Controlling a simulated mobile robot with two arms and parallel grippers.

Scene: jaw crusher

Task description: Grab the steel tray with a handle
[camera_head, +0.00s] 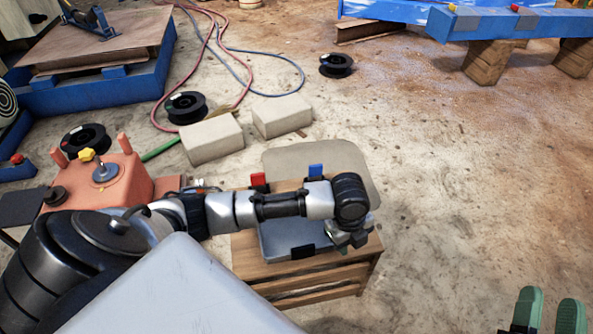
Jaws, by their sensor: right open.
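A grey steel tray (276,238) lies on a small wooden stand (305,280) at the middle of the head view. A black part shows at its front edge, and my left arm crosses over it and hides much of it. I cannot make out the handle for sure. My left gripper (350,238) points down at the tray's right side, above the stand. Its fingers are small and dark, so I cannot tell its opening or whether it touches the tray. My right gripper (549,312) shows green fingertips, apart and empty, at the bottom right, over the floor.
A red clip (258,180) and a blue clip (316,170) stand behind my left arm, before a beige rounded panel (350,162). Two pale blocks (212,139) and black spools (186,107) lie behind. An orange machine (105,178) stands left.

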